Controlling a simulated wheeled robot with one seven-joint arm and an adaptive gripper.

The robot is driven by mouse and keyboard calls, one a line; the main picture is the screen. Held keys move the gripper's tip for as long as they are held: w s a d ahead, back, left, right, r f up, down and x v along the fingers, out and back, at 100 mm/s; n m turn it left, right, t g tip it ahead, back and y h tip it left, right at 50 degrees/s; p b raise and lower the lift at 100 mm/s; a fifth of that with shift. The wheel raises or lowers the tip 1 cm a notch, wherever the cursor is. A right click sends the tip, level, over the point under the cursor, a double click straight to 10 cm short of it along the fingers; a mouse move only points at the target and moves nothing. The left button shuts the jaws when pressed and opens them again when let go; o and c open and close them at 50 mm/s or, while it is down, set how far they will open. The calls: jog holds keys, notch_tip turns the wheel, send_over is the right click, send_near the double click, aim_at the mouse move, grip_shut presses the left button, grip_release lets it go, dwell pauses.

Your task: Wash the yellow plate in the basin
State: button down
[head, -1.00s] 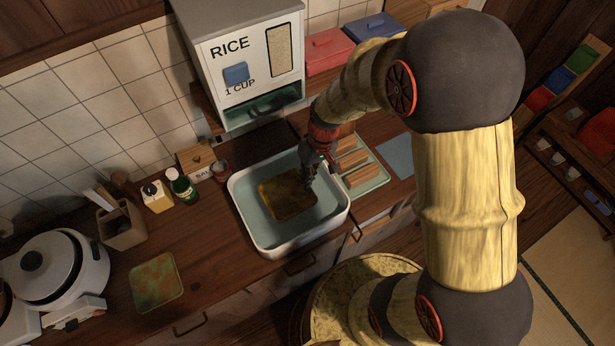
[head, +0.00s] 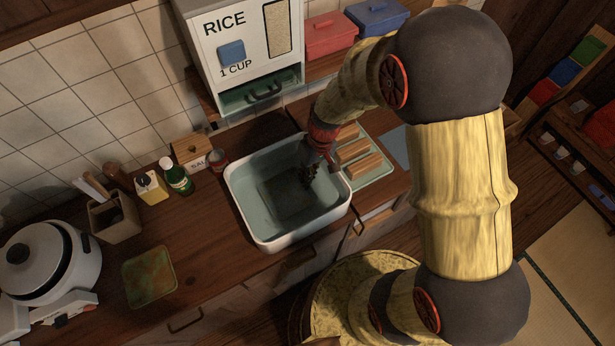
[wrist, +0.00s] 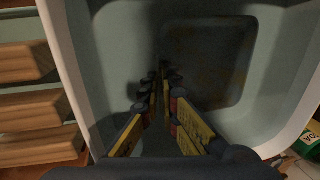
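The white basin (head: 242,213), pale green inside, is set in the wooden counter. A dark, rounded-square shape (head: 290,197) lies on its floor; it also shows in the wrist view (wrist: 207,62) with faint brownish patches. It sits where the yellow-brown plate lay, but its yellow barely shows now. My gripper (head: 308,178) points down inside the basin, at the right side of this shape. In the wrist view my gripper's fingertips (wrist: 163,75) are close together near the shape's edge. I cannot tell whether they pinch anything.
A green plate with brown stains (head: 150,276) lies on the counter left of the basin. A rack with wooden blocks (head: 366,177) stands right of it. The rice dispenser (head: 240,50) is behind.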

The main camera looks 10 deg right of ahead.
dwell(0.4)
jog(key=shift+w+d, duration=0.2)
jog(key=shift+d, duration=0.4)
jog(key=shift+w+d, duration=0.15)
jog(key=shift+d, duration=0.45)
jog(key=shift+s+a, duration=0.25)
jog(key=shift+a, duration=0.55)
jog(key=shift+s+a, duration=0.2)
jog(key=shift+a, duration=0.6)
jog(key=shift+s+a, duration=0.25)
jog(key=shift+a, duration=0.55)
jog(key=shift+w+d, duration=0.25)
jog(key=shift+d, duration=0.55)
jog(key=shift+w+d, duration=0.25)
jog(key=shift+d, duration=0.55)
jog(key=shift+w+d, duration=0.25)
jog(key=shift+d, duration=0.55)
jog(key=shift+s+a, duration=0.25)
jog(key=shift+a, duration=0.55)
jog(key=shift+s+a, duration=0.25)
jog(key=shift+a, duration=0.55)
jog(key=shift+s+a, duration=0.25)
jog(key=shift+a, duration=0.55)
